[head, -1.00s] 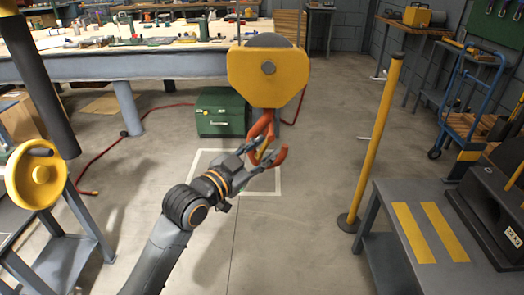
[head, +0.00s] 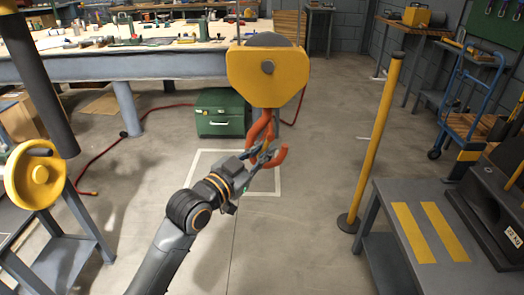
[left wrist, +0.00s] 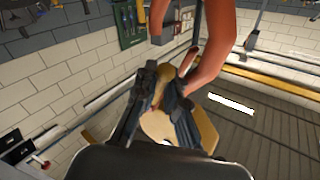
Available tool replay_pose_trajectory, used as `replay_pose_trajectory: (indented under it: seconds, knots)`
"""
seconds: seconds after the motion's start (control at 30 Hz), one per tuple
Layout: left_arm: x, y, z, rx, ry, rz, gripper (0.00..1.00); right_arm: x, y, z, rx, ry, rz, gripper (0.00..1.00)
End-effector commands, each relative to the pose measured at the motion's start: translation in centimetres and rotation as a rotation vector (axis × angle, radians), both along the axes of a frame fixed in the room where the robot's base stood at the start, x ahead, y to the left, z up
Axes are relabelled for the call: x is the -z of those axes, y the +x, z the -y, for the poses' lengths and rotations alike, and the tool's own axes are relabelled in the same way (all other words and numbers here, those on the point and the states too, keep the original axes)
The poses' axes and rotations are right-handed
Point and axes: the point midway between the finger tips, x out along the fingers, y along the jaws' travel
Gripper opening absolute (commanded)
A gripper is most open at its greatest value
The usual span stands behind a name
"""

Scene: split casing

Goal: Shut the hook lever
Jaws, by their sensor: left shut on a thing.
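The orange hook (head: 280,153) hangs from the yellow pulley block (head: 268,78) over the floor. It also shows large in the left wrist view (left wrist: 216,45). My left gripper (head: 264,152) is at the mouth of the hook, its fingers closed together. In the left wrist view my left gripper (left wrist: 160,100) has a tan-yellow piece, which looks like the hook lever (left wrist: 157,127), between and behind its fingers. In the head view the lever is mostly hidden by the fingers, so its exact angle cannot be told. My right gripper is not in view.
A long workbench (head: 180,66) with tools stands behind. A green box (head: 221,112) sits on the floor behind the hook. A yellow post (head: 376,140) and a grey table (head: 437,270) stand at the right. A yellow handwheel (head: 36,175) is at the left. Floor around the hook is clear.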

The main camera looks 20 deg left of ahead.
Motion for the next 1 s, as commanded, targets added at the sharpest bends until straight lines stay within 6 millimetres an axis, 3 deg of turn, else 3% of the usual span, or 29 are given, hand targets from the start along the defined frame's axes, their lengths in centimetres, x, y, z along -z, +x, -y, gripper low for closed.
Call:
replay_pose_trajectory:
  seconds: [0.43,1.0]
  knots:
    - [0.6,0.4,1.6,0.000,-0.368,0.103,0.00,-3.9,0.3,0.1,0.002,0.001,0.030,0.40]
    - [0.1,1.0,3.4,0.000,-0.796,0.227,0.00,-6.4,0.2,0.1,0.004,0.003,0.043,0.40]
